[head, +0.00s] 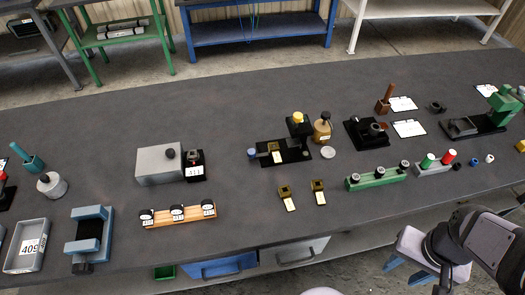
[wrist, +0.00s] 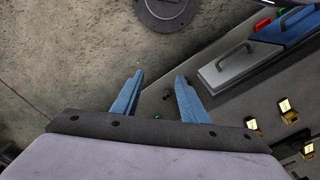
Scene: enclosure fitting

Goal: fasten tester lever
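My gripper (wrist: 159,76) is open, with two blue fingers apart and nothing between them. In the wrist view it hangs over the floor beside the bench. No part is clearly marked as the tester lever. A black fixture (head: 267,159) with a yellow-topped post (head: 298,118) and a blue-grey knob (head: 252,153) stands mid-bench, holding a tagged brass piece (head: 277,156). Two similar tagged brass pieces (head: 285,192) (head: 318,187) lie in front of it.
A grey box (head: 158,165), a wooden gauge rack (head: 180,217), a blue vise (head: 90,232) and a grey bin (head: 27,258) occupy the left. A brass bottle (head: 322,130), green rack (head: 376,178) and green press (head: 500,105) stand to the right. The bench's back strip is clear.

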